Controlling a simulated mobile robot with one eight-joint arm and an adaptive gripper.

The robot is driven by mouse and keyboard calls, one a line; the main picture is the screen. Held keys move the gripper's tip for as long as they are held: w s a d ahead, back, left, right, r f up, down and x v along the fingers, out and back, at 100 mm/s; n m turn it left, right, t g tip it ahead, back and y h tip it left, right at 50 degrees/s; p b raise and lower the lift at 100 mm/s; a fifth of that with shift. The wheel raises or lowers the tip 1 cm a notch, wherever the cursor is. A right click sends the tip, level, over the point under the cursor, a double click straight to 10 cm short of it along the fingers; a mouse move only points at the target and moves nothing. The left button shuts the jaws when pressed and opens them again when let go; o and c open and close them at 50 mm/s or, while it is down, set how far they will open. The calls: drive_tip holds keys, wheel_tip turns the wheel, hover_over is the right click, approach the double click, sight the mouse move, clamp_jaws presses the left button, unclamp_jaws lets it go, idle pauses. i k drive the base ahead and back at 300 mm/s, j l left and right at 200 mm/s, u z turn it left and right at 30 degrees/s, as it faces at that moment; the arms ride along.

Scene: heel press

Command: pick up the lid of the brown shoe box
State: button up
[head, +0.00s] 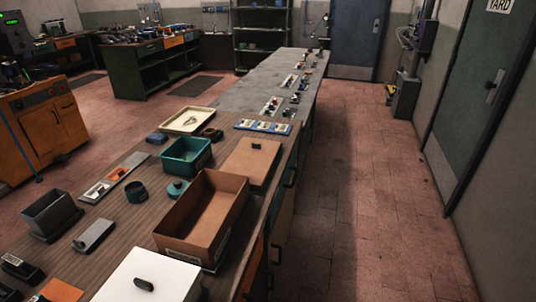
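The brown shoe box (226,228) stands open and looks empty on the wooden bench top, near its right edge. A flat brown lid (248,168) with a small dark handle lies on the bench just beyond the box, apart from or close against its far side; I cannot tell which. My gripper is not in view.
A white lid-like panel (130,292) with a black handle is in front of the box. A teal bin (183,171), a round teal pot (177,190) and a cream tray (189,118) stand to the left and beyond. Open floor (350,210) lies right of the bench.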

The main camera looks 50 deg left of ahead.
sight(256, 159)
drive_tip(key=i+j+u, duration=0.2)
drive_tip(key=i+u, duration=0.15)
drive_tip(key=i, duration=0.2)
drive_tip(key=i+j+u, duration=0.1)
drive_tip(key=i+u, duration=0.25)
drive_tip(key=i, duration=0.25)
drive_tip(key=i+l+u, duration=0.1)
drive_tip(key=i+u, duration=0.25)
drive_tip(key=i, duration=0.2)
drive_tip(key=i+u, duration=0.45)
drive_tip(key=i+l+u, duration=0.15)
drive_tip(key=i+u, duration=0.3)
drive_tip(key=i+l+u, duration=0.25)
drive_tip(key=u, duration=0.2)
drive_tip(key=i+l+u, duration=0.3)
drive_tip(key=u, duration=0.15)
drive_tip(key=i+l+u, duration=0.1)
drive_tip(key=u, duration=0.25)
drive_tip(key=i+l+u, duration=0.3)
drive_tip(key=k+j, duration=0.1)
